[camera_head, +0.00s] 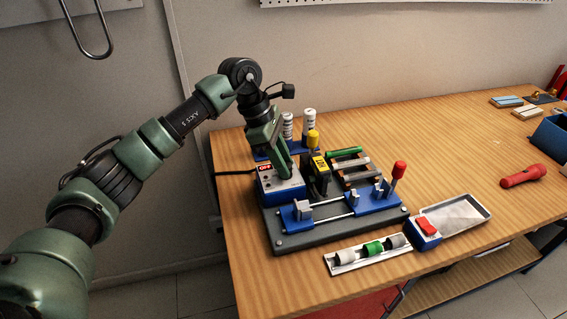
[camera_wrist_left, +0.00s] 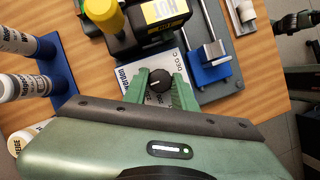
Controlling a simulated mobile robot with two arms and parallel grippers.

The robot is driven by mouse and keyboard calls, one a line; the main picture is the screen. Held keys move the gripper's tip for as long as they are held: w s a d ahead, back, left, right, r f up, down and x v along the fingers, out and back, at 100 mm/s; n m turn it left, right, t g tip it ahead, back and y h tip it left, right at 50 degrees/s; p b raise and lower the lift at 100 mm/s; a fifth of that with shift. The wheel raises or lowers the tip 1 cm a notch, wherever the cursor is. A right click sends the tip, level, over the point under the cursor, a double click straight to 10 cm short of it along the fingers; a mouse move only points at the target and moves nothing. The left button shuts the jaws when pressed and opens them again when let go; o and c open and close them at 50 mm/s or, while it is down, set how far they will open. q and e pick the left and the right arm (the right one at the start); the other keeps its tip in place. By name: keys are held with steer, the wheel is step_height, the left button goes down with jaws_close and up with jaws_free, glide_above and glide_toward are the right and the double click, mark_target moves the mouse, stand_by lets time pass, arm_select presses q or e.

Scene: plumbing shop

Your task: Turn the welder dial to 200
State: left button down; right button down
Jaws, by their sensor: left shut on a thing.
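The welder (camera_head: 290,243) is a blue and dark grey machine at the left of the wooden bench, with a red display (camera_head: 265,168) on its control box. Its dial (camera_wrist_left: 157,84) is a small round black knob with a white pointer mark, on a light printed panel. My left gripper (camera_head: 285,172) reaches down onto the control box. In the left wrist view its two green fingers stand either side of the dial, shut on it. The scale numbers around the dial are mostly hidden by the fingers, and the setting cannot be read. The head view hides the dial behind the gripper.
A black block with a yellow HOT label (camera_head: 320,166) and yellow knob stands right beside the gripper. White bottles (camera_head: 309,124) stand in a blue rack (camera_wrist_left: 58,68) close behind. A red-handled lever (camera_head: 398,172), a metal tray (camera_head: 457,216) and a red flashlight (camera_head: 522,175) lie to the right.

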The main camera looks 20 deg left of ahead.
arm_select(q)
steer(key=n+t+b, duration=0.1)
steer(key=n+b, duration=0.1)
steer(key=n, duration=0.1)
steer(key=n+t+y+b, duration=0.1)
steer(key=n+b, duration=0.1)
steer(key=n, duration=0.2)
steer(key=shift+s+f+t, duration=0.1)
steer(key=shift+s+t, duration=0.1)
steer(key=shift+t, duration=0.1)
steer(key=n+b, duration=0.1)
steer(key=n, duration=0.1)
steer(key=n+t+y+b, duration=0.1)
steer(key=n, duration=0.1)
steer(key=shift+d+y, duration=0.15)
steer(key=shift+y, duration=0.15)
steer(key=shift+n+y+b, duration=0.4)
steer(key=shift+n+b, duration=0.45)
steer(key=shift+n, duration=0.55)
steer(key=c, duration=1.2)
jaws_free()
steer(key=shift+s, duration=0.1)
steer(key=shift+o, duration=0.2)
steer(key=v, duration=0.8)
steer(key=shift+d+b, duration=0.15)
steer(key=shift+b, duration=0.3)
